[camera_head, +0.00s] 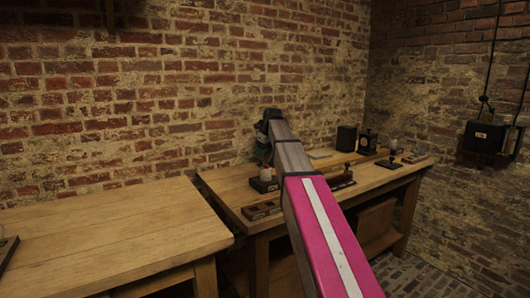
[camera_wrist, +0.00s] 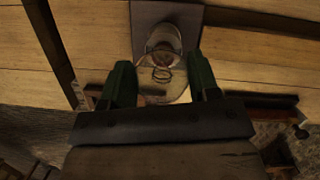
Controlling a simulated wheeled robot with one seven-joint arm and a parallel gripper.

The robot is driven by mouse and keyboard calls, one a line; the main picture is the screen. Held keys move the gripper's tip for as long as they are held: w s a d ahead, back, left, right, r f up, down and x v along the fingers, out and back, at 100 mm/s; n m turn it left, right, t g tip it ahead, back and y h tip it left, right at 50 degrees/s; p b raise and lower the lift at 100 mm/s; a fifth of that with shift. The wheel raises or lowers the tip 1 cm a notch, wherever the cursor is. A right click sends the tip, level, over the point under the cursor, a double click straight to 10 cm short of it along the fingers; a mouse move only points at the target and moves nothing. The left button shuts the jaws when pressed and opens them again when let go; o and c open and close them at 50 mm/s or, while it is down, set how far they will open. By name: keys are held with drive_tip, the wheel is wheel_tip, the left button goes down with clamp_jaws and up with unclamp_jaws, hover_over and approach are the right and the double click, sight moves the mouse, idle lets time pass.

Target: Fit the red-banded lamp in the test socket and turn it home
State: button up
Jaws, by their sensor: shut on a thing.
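A clear glass lamp (camera_wrist: 160,86) with a coiled filament shows in the wrist view, between the two dark green fingers of my gripper (camera_wrist: 161,62). My gripper is shut on it. I cannot make out a red band on it. The lamp's far end meets a pale, round fitting (camera_wrist: 163,36) on a dark base plate (camera_wrist: 186,14), which looks like the test socket. I cannot tell how deep the lamp sits in it. In the head view my gripper (camera_head: 264,153) is over a pale fitting (camera_head: 266,173) on a dark base (camera_head: 262,185), partly hidden by my arm.
The workbench (camera_head: 234,192) also carries a wooden block with holes (camera_head: 262,210), a dark box (camera_head: 346,138), a dark instrument (camera_head: 368,141) and small fittings (camera_head: 390,158). A brick wall rises close behind.

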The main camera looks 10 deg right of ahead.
drive_tip(key=shift+f, duration=0.15)
idle(0.6)
drive_tip(key=o, duration=1.1)
drive_tip(key=n+g+y, duration=0.1)
drive_tip(key=n, duration=0.3)
drive_tip(key=n+g, duration=0.1)
drive_tip(key=n, duration=0.3)
drive_tip(key=shift+s+a+n, duration=0.1)
drive_tip(key=shift+n, duration=0.3)
drive_tip(key=n, duration=0.2)
drive_tip(key=n+g, duration=0.1)
drive_tip(key=n, duration=0.2)
drive_tip(key=shift+s+g, duration=0.1)
drive_tip(key=shift+g, duration=0.2)
drive_tip(key=n, duration=0.3)
drive_tip(key=n+g, duration=0.1)
drive_tip(key=n, duration=0.2)
drive_tip(key=shift+s+n+h, duration=0.2)
drive_tip(key=shift+n+h, duration=0.2)
